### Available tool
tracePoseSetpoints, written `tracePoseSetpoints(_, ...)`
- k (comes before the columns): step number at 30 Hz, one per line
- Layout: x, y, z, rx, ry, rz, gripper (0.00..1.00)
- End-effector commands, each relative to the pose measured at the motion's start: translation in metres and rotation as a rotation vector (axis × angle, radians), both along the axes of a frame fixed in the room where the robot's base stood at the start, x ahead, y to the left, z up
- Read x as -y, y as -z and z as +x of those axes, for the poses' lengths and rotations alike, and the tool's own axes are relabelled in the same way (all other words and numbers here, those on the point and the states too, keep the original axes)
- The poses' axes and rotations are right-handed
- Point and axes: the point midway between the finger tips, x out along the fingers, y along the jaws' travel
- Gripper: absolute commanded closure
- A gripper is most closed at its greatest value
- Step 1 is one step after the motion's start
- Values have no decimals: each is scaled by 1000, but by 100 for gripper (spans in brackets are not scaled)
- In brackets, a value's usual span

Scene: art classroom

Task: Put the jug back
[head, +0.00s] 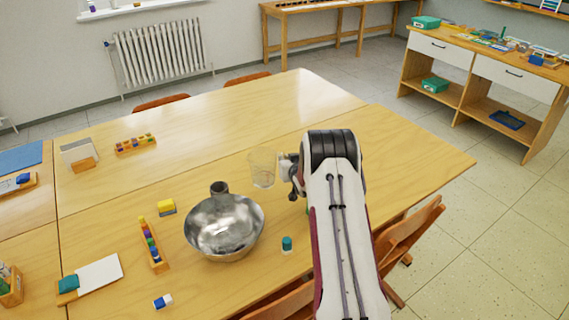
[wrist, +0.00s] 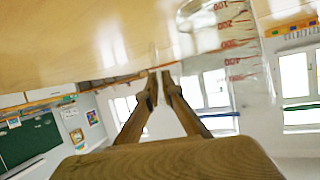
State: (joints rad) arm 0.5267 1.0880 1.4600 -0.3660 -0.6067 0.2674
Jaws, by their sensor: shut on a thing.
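The jug (head: 262,168) is clear and looks upright, over the middle of the wooden table (head: 330,98) behind the steel bowl. I cannot tell whether the jug's base touches the table.
A shiny steel bowl (head: 226,228) stands in front of the jug, with a dark cup (head: 219,188) behind its rim. A teal-capped jar (head: 287,244), a yellow block (head: 166,207) and a paint rack (head: 153,245) are nearby.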

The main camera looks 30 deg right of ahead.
Motion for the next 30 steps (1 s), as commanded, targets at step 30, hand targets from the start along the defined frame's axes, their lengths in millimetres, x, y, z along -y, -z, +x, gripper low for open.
tracePoseSetpoints(30, 0, 21, 0, 1, 0, 0, 78)
